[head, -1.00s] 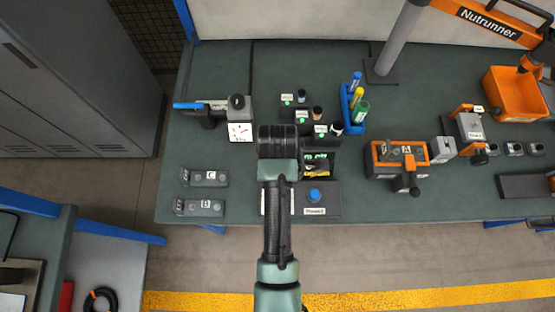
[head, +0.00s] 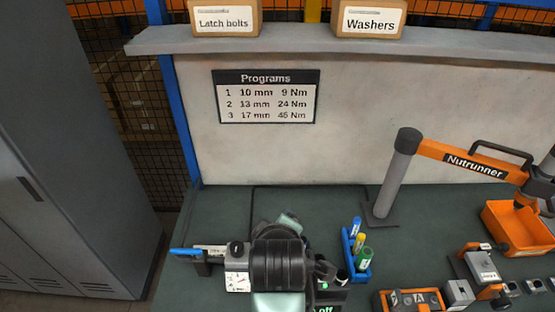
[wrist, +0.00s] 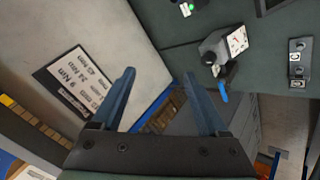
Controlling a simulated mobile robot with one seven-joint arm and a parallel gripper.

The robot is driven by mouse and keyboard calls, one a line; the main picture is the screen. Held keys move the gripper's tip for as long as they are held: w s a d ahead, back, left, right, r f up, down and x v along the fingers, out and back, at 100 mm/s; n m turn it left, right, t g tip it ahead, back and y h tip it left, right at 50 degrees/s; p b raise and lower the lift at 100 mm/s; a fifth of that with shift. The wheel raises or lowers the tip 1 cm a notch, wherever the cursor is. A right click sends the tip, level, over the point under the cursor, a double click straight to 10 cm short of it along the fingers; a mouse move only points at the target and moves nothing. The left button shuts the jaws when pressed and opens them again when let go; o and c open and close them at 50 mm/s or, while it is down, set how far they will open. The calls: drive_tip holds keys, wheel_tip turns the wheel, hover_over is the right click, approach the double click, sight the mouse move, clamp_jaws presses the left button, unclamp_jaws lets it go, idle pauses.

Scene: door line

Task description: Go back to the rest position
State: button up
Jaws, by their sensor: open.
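My gripper (wrist: 159,74) is open and empty in the wrist view, its two dark blue fingers well apart with nothing between them. In the head view my arm stands over the near left part of the green bench (head: 340,222), and its dark wrist hides the gripper's fingers. In the wrist view the scene is turned, with the Programs board (wrist: 88,82) to the left of the fingers and a blue-handled device with a dial (wrist: 226,50) to the right.
The Programs board (head: 267,96) hangs on the back wall, below a shelf (head: 300,42). The blue-handled device (head: 205,253) is left of my arm. A blue marker holder (head: 355,262) and the Nutrunner stand (head: 392,190) are to the right. A grey locker (head: 70,150) stands at left.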

wheel_tip(320, 180, up, 26)
drive_tip(key=w+m+t+b, duration=0.2)
drive_tip(key=m+t, duration=0.4)
drive_tip(key=t, duration=0.4)
drive_tip(key=s+r+m+t+b, duration=0.1)
drive_tip(key=s+r+m+t, duration=0.1)
drive_tip(key=s+r+t, duration=0.2)
drive_tip(key=s+r+m+t, duration=0.3)
drive_tip(key=s+r, duration=0.7)
drive_tip(key=r, duration=0.7)
drive_tip(key=shift+s+t+b, duration=0.2)
drive_tip(key=shift+t+b, duration=0.2)
drive_tip(key=shift+t, duration=0.4)
